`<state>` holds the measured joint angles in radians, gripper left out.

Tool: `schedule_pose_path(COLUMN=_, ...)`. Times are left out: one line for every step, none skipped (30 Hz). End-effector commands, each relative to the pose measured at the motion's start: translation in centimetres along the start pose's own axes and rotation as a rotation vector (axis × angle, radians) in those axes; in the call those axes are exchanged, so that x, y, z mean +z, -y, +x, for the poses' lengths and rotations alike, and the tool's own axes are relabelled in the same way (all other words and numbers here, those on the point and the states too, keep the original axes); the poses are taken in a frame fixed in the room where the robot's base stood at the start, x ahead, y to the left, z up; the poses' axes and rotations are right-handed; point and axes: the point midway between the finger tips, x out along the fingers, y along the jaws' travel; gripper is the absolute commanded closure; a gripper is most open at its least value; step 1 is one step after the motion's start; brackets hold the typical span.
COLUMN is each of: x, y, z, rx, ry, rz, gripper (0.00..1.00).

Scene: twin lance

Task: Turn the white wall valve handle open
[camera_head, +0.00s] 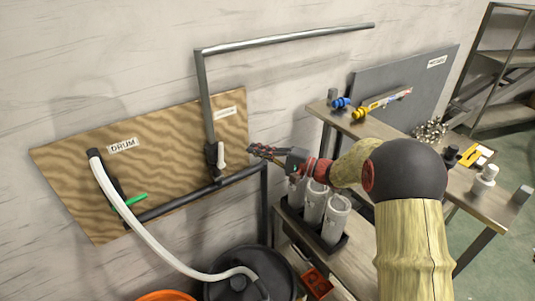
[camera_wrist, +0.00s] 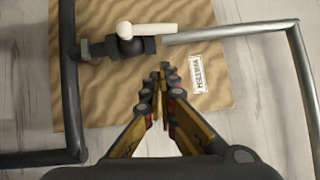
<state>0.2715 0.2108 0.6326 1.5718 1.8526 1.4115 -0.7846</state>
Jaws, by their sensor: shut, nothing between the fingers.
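The white valve handle (camera_head: 221,155) is on a dark valve body (camera_head: 211,154) at the foot of the upright grey pipe. In the wrist view the white handle (camera_wrist: 152,30) lies nearly in line with the pipe, above the dark valve body (camera_wrist: 125,47). My gripper (camera_head: 252,150) is just right of the handle in the head view, pointing at the wall. In the wrist view my gripper (camera_wrist: 162,72) has its fingertips together below the handle, with a visible gap in the picture. The fingers are shut and empty; contact with the handle is not visible.
A wooden board (camera_head: 75,165) backs the valve and a green handle (camera_head: 136,200). A dark pipe (camera_head: 180,203) runs below. A white hose (camera_head: 140,230) drops to a black drum (camera_head: 245,260).

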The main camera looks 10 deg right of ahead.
Motion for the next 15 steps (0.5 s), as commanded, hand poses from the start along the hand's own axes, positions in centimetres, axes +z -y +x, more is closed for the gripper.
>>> schedule_pose_path(x=0.1, y=-0.1, z=1.2, rx=0.001, ry=0.003, rz=0.002, gripper=1.0)
schedule_pose_path(x=0.1, y=-0.1, z=1.7, rx=0.001, ry=0.003, rz=0.002, gripper=1.0)
schedule_pose_path(x=0.1, y=-0.1, z=2.5, rx=0.001, ry=0.004, rz=0.002, gripper=1.0)
schedule_pose_path(x=0.1, y=-0.1, z=3.0, rx=0.001, ry=0.003, rz=0.002, gripper=1.0)
schedule_pose_path(x=0.3, y=0.0, z=3.4, rx=0.001, ry=0.003, rz=0.002, gripper=1.0)
schedule_pose_path(x=0.9, y=0.1, z=3.8, rx=0.001, ry=0.003, rz=0.002, gripper=1.0)
schedule_pose_path(x=1.2, y=0.0, z=4.1, rx=0.001, ry=0.003, rz=0.002, gripper=1.0)
schedule_pose_path(x=1.5, y=0.0, z=4.3, rx=0.001, ry=0.002, rz=0.002, gripper=1.0)
schedule_pose_path(x=1.8, y=0.0, z=4.7, rx=0.001, ry=0.002, rz=0.002, gripper=1.0)
schedule_pose_path(x=2.1, y=0.0, z=4.9, rx=0.001, ry=0.002, rz=0.003, gripper=1.0)
schedule_pose_path(x=2.2, y=0.0, z=5.1, rx=0.001, ry=0.001, rz=0.003, gripper=1.0)
schedule_pose_path(x=2.4, y=0.0, z=5.3, rx=0.001, ry=0.0, rz=0.003, gripper=1.0)
schedule_pose_path(x=2.5, y=-0.1, z=5.4, rx=0.001, ry=0.0, rz=0.003, gripper=1.0)
schedule_pose_path(x=2.6, y=-0.1, z=5.5, rx=0.001, ry=0.0, rz=0.002, gripper=1.0)
schedule_pose_path(x=2.7, y=-0.1, z=5.6, rx=0.001, ry=0.0, rz=0.002, gripper=1.0)
